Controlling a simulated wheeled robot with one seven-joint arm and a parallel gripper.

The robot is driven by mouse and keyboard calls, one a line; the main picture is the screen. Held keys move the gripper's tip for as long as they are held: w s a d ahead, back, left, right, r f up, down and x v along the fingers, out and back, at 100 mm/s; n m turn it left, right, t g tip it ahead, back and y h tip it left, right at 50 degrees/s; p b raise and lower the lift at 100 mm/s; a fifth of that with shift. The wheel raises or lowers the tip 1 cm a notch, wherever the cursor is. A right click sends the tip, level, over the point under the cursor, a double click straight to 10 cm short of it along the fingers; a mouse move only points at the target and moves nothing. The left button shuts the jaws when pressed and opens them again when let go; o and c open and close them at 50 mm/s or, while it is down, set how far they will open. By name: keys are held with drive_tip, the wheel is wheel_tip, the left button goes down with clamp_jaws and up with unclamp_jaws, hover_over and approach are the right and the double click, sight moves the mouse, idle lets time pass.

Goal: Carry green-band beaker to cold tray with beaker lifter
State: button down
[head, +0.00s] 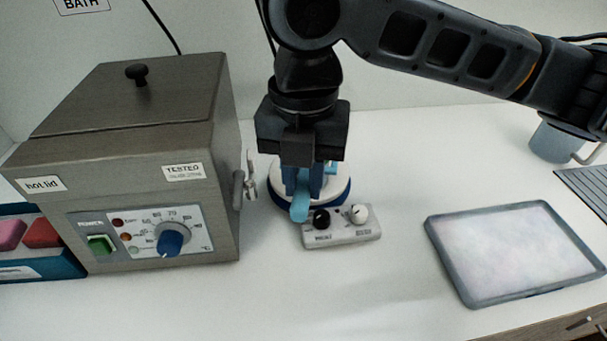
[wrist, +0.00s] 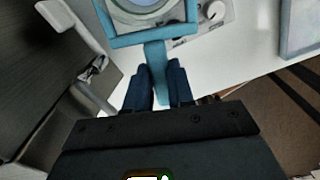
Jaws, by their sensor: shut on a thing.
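My gripper (head: 303,185) points down over a round white plate with a blue rim (head: 338,190), in the middle of the head view. Its dark blue fingers, also in the wrist view (wrist: 159,72), are shut on the handle of the light-blue beaker lifter (head: 299,210). In the wrist view the lifter's square frame (wrist: 112,40) surrounds a round, pale vessel (wrist: 145,4), cut off by the top edge. It may be the beaker; I see no green band. The cold tray (head: 435,243), grey-rimmed with a frosty white surface, lies at the right and holds nothing.
A grey bath (head: 200,225) with a lid and dial stands left of my gripper, its side tap (head: 250,178) close by. A knobbed control box (head: 345,236) sits in front of the plate. A blue mug (head: 550,143) stands behind the tray. The counter between plate and tray is clear.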

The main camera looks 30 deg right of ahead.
drive_tip(key=shift+r+p, duration=0.55)
drive_tip(key=shift+r, duration=0.1)
idle(0.3)
drive_tip(key=shift+r+p, duration=3)
drive_tip(key=shift+r, duration=0.65)
drive_tip(key=shift+d, duration=0.1)
drive_tip(key=s+d+f+b, duration=0.1)
drive_tip(key=s+d+b, duration=0.1)
drive_tip(key=s+d, duration=0.6)
drive_tip(key=shift+s+f+b, duration=0.2)
drive_tip(key=shift+f+b, duration=0.1)
drive_tip(key=shift+f, duration=0.05)
drive_tip(key=shift+d, duration=0.15)
drive_tip(key=s+d+b, duration=0.1)
drive_tip(key=s+d, duration=0.1)
drive_tip(key=s+d+b, duration=0.1)
drive_tip(key=s+d, duration=0.1)
drive_tip(key=shift+f, duration=0.4)
drive_tip(key=shift+s+d, duration=0.1)
drive_tip(key=shift+s, duration=0.05)
